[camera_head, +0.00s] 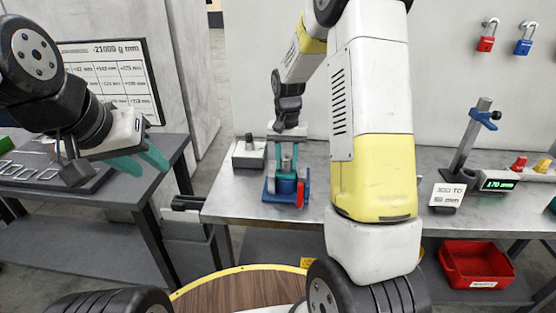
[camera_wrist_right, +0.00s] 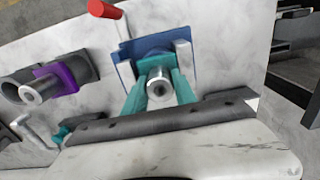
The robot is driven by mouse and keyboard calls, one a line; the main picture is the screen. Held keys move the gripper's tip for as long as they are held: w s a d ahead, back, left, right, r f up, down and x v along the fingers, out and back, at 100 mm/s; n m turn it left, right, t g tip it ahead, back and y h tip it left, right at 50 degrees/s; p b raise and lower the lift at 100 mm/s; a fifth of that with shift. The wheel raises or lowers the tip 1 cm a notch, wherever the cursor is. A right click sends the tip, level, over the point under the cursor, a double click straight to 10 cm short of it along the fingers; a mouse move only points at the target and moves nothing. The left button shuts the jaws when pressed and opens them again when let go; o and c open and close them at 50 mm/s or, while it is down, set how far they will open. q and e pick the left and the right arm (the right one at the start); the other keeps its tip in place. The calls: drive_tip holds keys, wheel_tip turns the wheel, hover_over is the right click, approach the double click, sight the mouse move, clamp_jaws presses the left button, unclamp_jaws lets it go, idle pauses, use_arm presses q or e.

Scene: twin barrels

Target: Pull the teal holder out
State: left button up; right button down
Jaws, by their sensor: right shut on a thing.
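The teal holder (camera_wrist_right: 156,64) sits around a silver cylinder (camera_wrist_right: 158,88) at a blue fixture (camera_wrist_right: 187,66) with a red-tipped lever (camera_wrist_right: 104,9). In the head view, the blue fixture (camera_head: 287,197) stands on the metal bench, with teal parts (camera_head: 287,177) above it. My right gripper (camera_wrist_right: 157,92) has its teal fingers closed on either side of the holder, and they hide part of it. I cannot tell whether the holder is clear of the fixture.
A purple holder (camera_wrist_right: 49,80) sits in a grey fixture beside the blue one. A grey box (camera_head: 248,153) stands left of the blue fixture. A red bin (camera_head: 475,265) is below.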

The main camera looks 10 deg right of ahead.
drive_tip(key=shift+r, duration=0.5)
drive_tip(key=shift+r, duration=3.15)
drive_tip(key=shift+r, duration=0.15)
